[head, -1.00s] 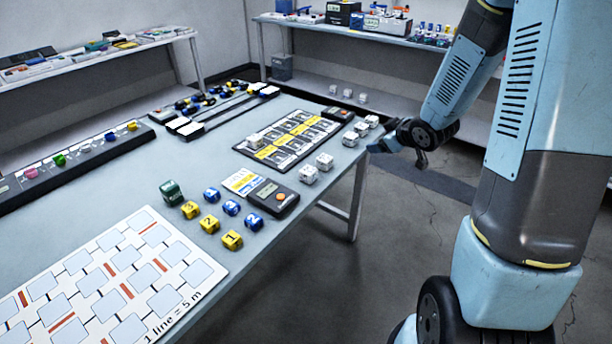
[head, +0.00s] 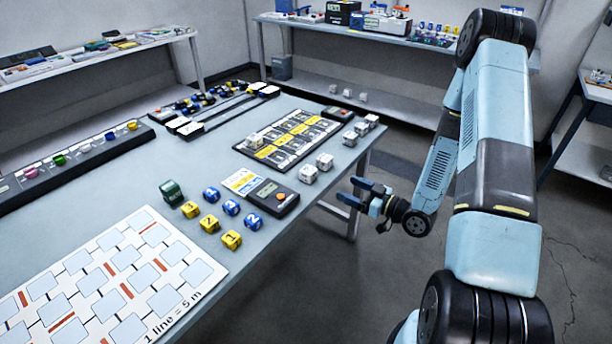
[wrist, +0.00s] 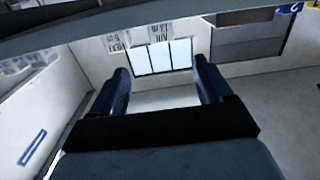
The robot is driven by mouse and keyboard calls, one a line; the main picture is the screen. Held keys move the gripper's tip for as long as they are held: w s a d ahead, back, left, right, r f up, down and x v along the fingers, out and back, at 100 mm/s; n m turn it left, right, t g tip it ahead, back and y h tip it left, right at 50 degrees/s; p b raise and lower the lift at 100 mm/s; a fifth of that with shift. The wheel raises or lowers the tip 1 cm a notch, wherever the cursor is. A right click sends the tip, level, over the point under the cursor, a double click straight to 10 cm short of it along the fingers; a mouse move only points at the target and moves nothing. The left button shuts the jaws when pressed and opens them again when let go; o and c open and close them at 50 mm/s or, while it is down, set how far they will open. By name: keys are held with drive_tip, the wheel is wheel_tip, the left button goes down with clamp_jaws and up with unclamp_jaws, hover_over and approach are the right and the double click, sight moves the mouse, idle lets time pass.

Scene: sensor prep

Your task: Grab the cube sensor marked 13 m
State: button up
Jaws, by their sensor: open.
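Several white cube sensors stand along the right edge of the table (head: 212,262) in the head view. Two nearer cubes are at the front (head: 308,174) and just behind it (head: 325,161); others stand farther back (head: 350,139). One more white cube (head: 255,140) sits on the dark tray. Their markings are too small to read, so I cannot tell which is 13 m. My gripper (head: 347,189) is open and empty beyond the table's right edge, to the right of the nearer cubes. In the wrist view my gripper (wrist: 160,64) has no cube between its fingers.
A dark tray with yellow labels (head: 278,151) lies beside the cubes. A handheld meter (head: 273,196), a green cube (head: 171,191), and blue and yellow numbered cubes (head: 231,240) are nearer. A white grid board (head: 160,245) lies at front. Floor right of the table is free.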

sight(315, 172)
drive_tip(key=x, duration=0.8)
drive_tip(key=shift+a, duration=0.25)
drive_tip(key=shift+r+x, duration=0.15)
drive_tip(key=shift+x, duration=1.15)
drive_tip(key=shift+r+x, duration=0.15)
drive_tip(key=shift+x, duration=1.2)
drive_tip(key=c, duration=1.1)
drive_tip(key=shift+o, duration=0.2)
drive_tip(key=shift+r, duration=0.1)
